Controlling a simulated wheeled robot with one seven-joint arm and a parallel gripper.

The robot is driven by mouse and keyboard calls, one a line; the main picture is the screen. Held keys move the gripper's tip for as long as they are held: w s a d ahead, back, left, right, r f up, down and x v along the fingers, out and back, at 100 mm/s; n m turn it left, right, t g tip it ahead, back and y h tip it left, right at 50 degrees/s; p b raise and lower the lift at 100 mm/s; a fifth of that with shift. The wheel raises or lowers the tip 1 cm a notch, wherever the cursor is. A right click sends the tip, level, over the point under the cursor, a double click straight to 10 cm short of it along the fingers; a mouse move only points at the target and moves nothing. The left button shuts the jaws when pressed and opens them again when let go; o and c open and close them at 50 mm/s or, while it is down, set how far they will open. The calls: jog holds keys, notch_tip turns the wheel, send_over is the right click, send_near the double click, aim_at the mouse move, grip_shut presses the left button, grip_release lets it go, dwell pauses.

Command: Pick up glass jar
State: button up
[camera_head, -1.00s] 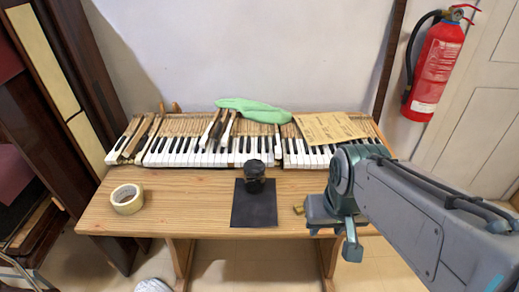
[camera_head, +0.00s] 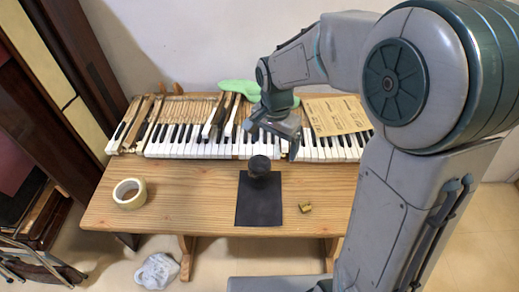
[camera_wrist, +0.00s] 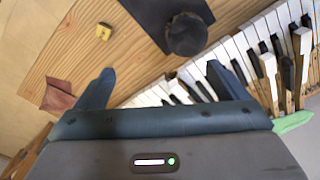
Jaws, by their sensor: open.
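A dark, nearly black jar (camera_head: 258,167) with a round top stands at the back end of a flat black mat (camera_head: 257,212) on the wooden table. The jar also shows at the top of the wrist view (camera_wrist: 187,34), beyond my fingertips, with the mat (camera_wrist: 146,14) beside it. My gripper (camera_head: 273,142) is over the piano keys behind the jar, apart from it. In the wrist view my gripper (camera_wrist: 160,72) has its two fingers spread wide with nothing between them. The jar is too dark to show any contents.
Piano keys (camera_head: 190,141) run along the back of the table (camera_head: 180,200). A tape roll (camera_head: 129,193) lies at the left and a small yellowish block (camera_head: 305,207) right of the mat. A green cloth (camera_head: 236,87) and a brown sheet (camera_head: 337,115) lie on the keyboard.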

aim_at(259, 163)
jog(key=shift+m+g, duration=0.3)
jog(key=shift+m, duration=0.6)
jog(key=w+a+f, duration=0.1)
jog(key=f, duration=0.2)
jog(key=a+f+p, duration=0.1)
jog(key=f, duration=0.2)
jog(key=w+a+f, duration=0.1)
jog(key=f, duration=0.2)
jog(key=shift+w+a+f, duration=0.2)
jog(key=shift+w+f, duration=0.15)
jog(key=shift+f, duration=0.05)
jog(key=shift+w+a+f+p, duration=0.1)
jog(key=shift+f+p, duration=0.35)
jog(key=shift+f, duration=0.9)
jog(key=shift+w+a+f+p, duration=0.1)
jog(key=shift+f+p, duration=0.3)
jog(key=shift+f, duration=0.95)
jog(key=c, duration=1.3)
